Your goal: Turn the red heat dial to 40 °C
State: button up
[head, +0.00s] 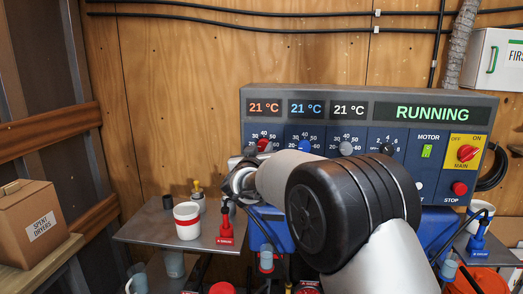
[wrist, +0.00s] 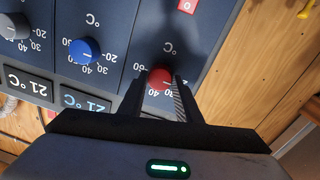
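The red heat dial (head: 264,144) is the leftmost knob on the control panel in the head view. The display above it (head: 264,107) reads 21 °C in orange. In the wrist view the red dial (wrist: 159,77) sits between the tips of my gripper's two fingers (wrist: 159,84). A finger stands on each side of it, very close. Whether they press on the dial or leave a slight gap, I cannot tell. In the head view my gripper (head: 238,163) is at the panel's lower left, and my arm hides much of the panel's lower part.
A blue dial (head: 304,147) and a grey dial (head: 346,149) stand right of the red one. A green motor switch (head: 427,151), a red main switch (head: 467,153) and a stop button (head: 459,189) are further right. A white cup (head: 187,221) stands on a shelf below.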

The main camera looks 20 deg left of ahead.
jog(key=shift+c, duration=0.6)
jog(key=shift+m, duration=0.3)
jog(key=m, duration=0.3)
jog(key=shift+m, duration=0.4)
jog(key=m+b, duration=0.1)
jog(key=m, duration=0.3)
jog(key=shift+d+g+b, duration=0.1)
jog(key=shift+g+b, duration=0.2)
jog(key=shift+b, duration=0.1)
jog(key=m+b, duration=0.2)
jog(key=m, duration=0.2)
jog(key=shift+m, duration=0.3)
jog(key=m+b, duration=0.2)
jog(key=m, duration=0.1)
jog(key=shift+m+y, duration=0.4)
jog(key=shift+r, duration=0.1)
